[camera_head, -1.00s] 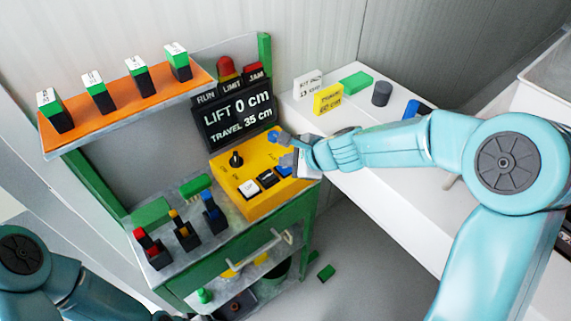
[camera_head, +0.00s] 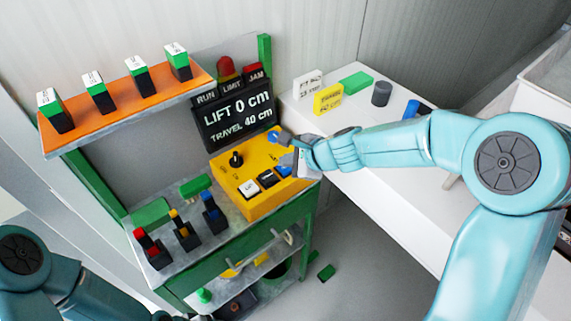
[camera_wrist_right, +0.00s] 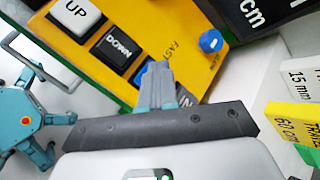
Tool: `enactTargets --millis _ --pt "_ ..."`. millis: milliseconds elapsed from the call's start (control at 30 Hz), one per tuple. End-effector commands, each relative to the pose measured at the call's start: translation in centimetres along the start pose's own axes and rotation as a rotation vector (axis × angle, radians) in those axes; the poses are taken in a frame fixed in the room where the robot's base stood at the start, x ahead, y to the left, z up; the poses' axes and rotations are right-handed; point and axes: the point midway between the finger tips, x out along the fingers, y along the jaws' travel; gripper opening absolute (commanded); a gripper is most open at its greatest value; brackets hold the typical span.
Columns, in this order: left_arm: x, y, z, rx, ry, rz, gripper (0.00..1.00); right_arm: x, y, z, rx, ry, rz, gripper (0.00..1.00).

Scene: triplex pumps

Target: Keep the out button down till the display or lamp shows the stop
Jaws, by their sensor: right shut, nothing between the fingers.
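The yellow control box (camera_head: 243,205) carries a white UP button (camera_wrist_right: 76,15), a black DOWN button (camera_wrist_right: 117,50) and a blue button (camera_wrist_right: 141,72). My right gripper (camera_wrist_right: 155,75) is shut and empty, its fingertips at the blue button and covering most of it. Its label is hidden, and I cannot tell how far it is pressed. A dark part marked "IN" (camera_wrist_right: 186,98) shows beside the fingers. The display (camera_head: 238,121) reads LIFT 0 cm and TRAVEL 40 cm. The RUN (camera_head: 206,97), LIMIT (camera_head: 231,87) and JAM (camera_head: 256,75) tiles stand above it. My left gripper is out of view.
A black knob (camera_head: 236,159) and a blue knob (camera_wrist_right: 211,41) stand on the box. Several levers, including a blue one (camera_head: 210,207), stand to its left. Yellow (camera_head: 327,98) and white (camera_head: 307,85) label blocks sit on the white bench to the right.

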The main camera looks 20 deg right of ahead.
Motion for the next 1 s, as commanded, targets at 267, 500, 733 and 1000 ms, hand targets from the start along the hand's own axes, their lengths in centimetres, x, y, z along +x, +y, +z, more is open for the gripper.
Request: enactTargets --millis 267,500,733,1000 --pt "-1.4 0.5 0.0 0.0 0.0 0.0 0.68 -1.0 -0.8 0.8 0.0 0.0 0.001 0.0" --pt "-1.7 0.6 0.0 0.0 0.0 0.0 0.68 -1.3 -0.9 0.9 -0.001 0.0 0.001 0.0" --pt "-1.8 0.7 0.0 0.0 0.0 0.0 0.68 -1.4 -1.0 1.0 0.0 0.0 0.0 0.0" --pt "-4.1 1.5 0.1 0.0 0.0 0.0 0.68 -3.1 -2.3 2.3 0.0 0.0 0.0 0.0"
